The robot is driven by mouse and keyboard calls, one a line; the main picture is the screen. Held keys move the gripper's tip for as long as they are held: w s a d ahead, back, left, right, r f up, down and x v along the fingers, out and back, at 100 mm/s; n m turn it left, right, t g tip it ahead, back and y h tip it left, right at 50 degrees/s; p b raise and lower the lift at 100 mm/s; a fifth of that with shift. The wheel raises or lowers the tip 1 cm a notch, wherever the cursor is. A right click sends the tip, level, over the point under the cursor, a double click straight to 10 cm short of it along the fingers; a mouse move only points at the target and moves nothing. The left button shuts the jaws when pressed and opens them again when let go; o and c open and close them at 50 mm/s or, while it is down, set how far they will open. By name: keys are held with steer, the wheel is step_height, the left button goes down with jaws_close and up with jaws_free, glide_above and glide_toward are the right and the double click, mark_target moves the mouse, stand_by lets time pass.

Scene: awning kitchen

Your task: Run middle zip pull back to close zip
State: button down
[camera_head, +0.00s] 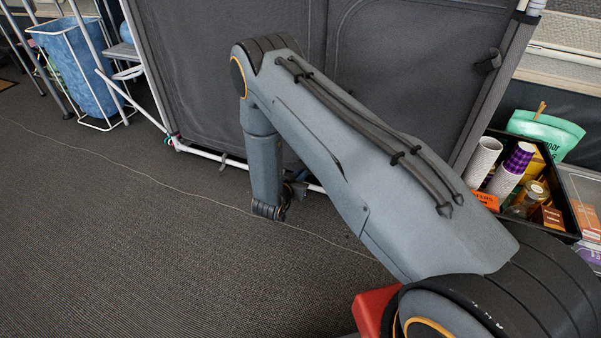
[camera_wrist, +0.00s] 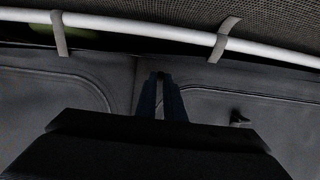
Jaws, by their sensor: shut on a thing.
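The dark grey fabric wall (camera_head: 410,60) stands behind my arm, with a middle seam running down between two panels. In the wrist view the seam of the fabric (camera_wrist: 60,85) comes down just left of my gripper (camera_wrist: 160,78). My gripper's two dark fingers are closed together at the fabric near its bottom edge, on the middle zip pull, which they hide. In the head view my gripper (camera_head: 292,190) is low by the wall's foot, mostly hidden by my arm. A small dark tab (camera_wrist: 239,118) stands out from the right panel.
A white pole (camera_wrist: 180,30) with grey straps runs along the wall's bottom edge, close to my gripper. A black crate (camera_head: 560,234) of cups and boxes stands at right. A blue bin (camera_head: 75,70) stands far left. The carpet (camera_head: 120,240) is clear apart from a thin cord.

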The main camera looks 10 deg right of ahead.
steer(key=c, duration=1.9)
jaws_free()
steer(key=shift+s+d+f, duration=0.15)
steer(key=shift+d+f, duration=0.05)
steer(key=shift+f, duration=0.05)
steer(key=shift+o, duration=0.2)
steer(key=shift+a+r, duration=0.1)
steer(key=p+v, duration=0.3)
steer(key=v, duration=0.4)
steer(key=shift+s+p, duration=0.35)
steer(key=shift+p, duration=0.05)
steer(key=shift+a+r, duration=0.1)
steer(key=shift+a, duration=0.05)
